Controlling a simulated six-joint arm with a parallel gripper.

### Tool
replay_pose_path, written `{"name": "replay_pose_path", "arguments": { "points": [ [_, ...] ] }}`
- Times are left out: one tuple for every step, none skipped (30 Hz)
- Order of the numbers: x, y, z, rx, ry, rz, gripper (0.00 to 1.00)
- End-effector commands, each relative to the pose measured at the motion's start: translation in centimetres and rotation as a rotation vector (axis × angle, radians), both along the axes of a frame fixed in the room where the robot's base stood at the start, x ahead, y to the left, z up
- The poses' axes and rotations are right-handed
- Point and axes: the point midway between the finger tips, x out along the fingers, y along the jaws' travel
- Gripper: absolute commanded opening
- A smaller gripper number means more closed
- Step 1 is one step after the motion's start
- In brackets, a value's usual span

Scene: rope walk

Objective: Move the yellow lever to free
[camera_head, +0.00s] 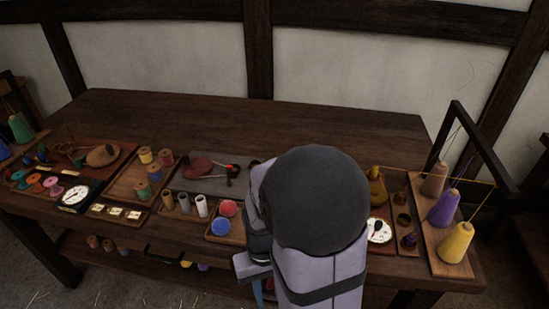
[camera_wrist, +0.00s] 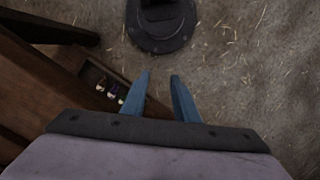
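I cannot clearly make out the yellow lever. A small yellow-topped piece (camera_head: 375,173) shows just right of my arm in the head view; I cannot tell whether it is the lever. My arm hides the bench area around it. My gripper (camera_wrist: 160,75) has its two blue fingers apart with nothing between them. It points down at the floor, in front of the bench, and part of it shows at the bottom of the head view (camera_head: 258,291).
The wooden bench (camera_head: 330,115) is clear along its back. Trays of spools and a white dial (camera_head: 75,196) fill the left. Another dial (camera_head: 379,231) is right of my arm. Thread cones, including a yellow one (camera_head: 456,243), stand on a board at the right end below a dark frame.

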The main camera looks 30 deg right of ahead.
Motion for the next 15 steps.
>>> {"name": "replay_pose_path", "arguments": {
  "points": [
    [0.2,-0.5,2.9,0.002,0.006,-0.018,0.27],
    [0.4,-0.7,3.6,0.003,0.009,-0.027,0.27],
    [0.6,-1.1,4.6,0.003,0.009,-0.039,0.27],
    [0.8,-1.3,5.3,0.003,0.013,-0.049,0.27],
    [1.0,-1.6,6.1,0.004,0.013,-0.057,0.27],
    [1.3,-2.0,7.1,0.005,0.015,-0.069,0.27],
    [1.5,-2.3,7.8,0.005,0.015,-0.078,0.27],
    [1.8,-2.7,8.6,0.005,0.015,-0.086,0.27],
    [2.1,-3.1,9.5,0.005,0.016,-0.098,0.27],
    [2.4,-3.5,10.3,0.005,0.015,-0.109,0.27],
    [2.7,-3.8,11.0,0.004,0.015,-0.119,0.27],
    [3.2,-4.3,12.0,0.003,0.013,-0.132,0.27],
    [3.6,-4.8,12.7,0.003,0.012,-0.144,0.27],
    [4.0,-5.2,13.4,0.001,0.008,-0.155,0.27],
    [4.6,-5.8,14.3,0.000,0.004,-0.170,0.27]
  ]
}}
